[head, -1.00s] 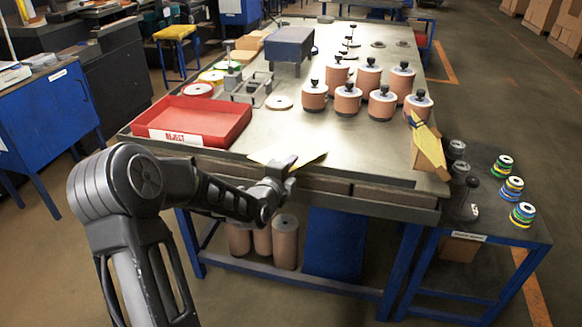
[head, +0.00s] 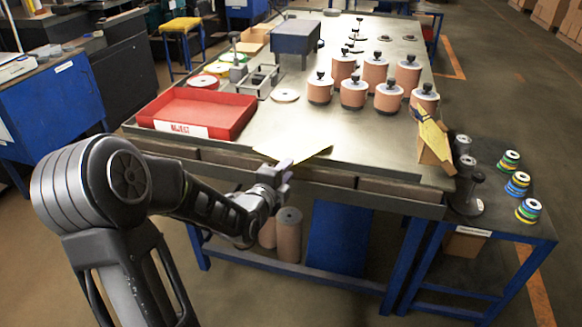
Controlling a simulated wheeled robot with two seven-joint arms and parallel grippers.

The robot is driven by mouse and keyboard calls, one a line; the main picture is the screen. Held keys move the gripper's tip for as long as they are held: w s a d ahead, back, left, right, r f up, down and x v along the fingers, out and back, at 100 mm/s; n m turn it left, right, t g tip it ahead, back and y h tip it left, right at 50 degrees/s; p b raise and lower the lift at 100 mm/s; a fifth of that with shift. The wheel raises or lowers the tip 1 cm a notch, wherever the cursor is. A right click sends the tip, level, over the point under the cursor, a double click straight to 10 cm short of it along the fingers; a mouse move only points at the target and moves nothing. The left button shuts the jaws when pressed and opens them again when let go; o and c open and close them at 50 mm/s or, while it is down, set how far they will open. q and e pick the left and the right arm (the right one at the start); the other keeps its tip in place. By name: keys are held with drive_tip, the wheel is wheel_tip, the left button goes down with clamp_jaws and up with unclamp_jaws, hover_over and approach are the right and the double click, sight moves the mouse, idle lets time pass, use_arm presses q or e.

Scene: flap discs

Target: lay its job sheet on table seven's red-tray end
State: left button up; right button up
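The tray's front carries a white label reading REJECT. My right gripper is not in view.
Several copper-coloured disc stacks (head: 353,93) stand on the right half of the table. A cardboard box with a yellow sheet (head: 433,138) stands at the near right corner. A low side table (head: 490,220) holds coloured stacks. Bare tabletop lies behind the job sheet.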

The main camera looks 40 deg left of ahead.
use_arm(q)
drive_tip(key=shift+s, duration=0.2)
drive_tip(key=shift+d, duration=0.1)
idle(0.6)
drive_tip(key=s+d+f+n+g+h, duration=0.2)
drive_tip(key=d+f+n+g+h, duration=0.15)
drive_tip(key=d+f, duration=0.7)
drive_tip(key=s+d+f+n+g+h, duration=0.25)
drive_tip(key=d+f+n, duration=0.25)
drive_tip(key=d+f, duration=0.55)
drive_tip(key=s+d+f+n+g, duration=0.2)
drive_tip(key=s+d+f+g, duration=0.1)
drive_tip(key=s, duration=0.4)
drive_tip(key=s+d+f+n+g+h, duration=0.1)
drive_tip(key=s+d+f+n+g, duration=0.2)
drive_tip(key=s+d+f, duration=0.3)
drive_tip(key=s+d+f+n+g, duration=0.2)
drive_tip(key=s+d+f, duration=0.3)
drive_tip(key=s, duration=0.4)
drive_tip(key=shift+s+f+n+g+h, duration=0.3)
drive_tip(key=shift+f+n+g+h, duration=0.1)
drive_tip(key=shift+f+n, duration=0.35)
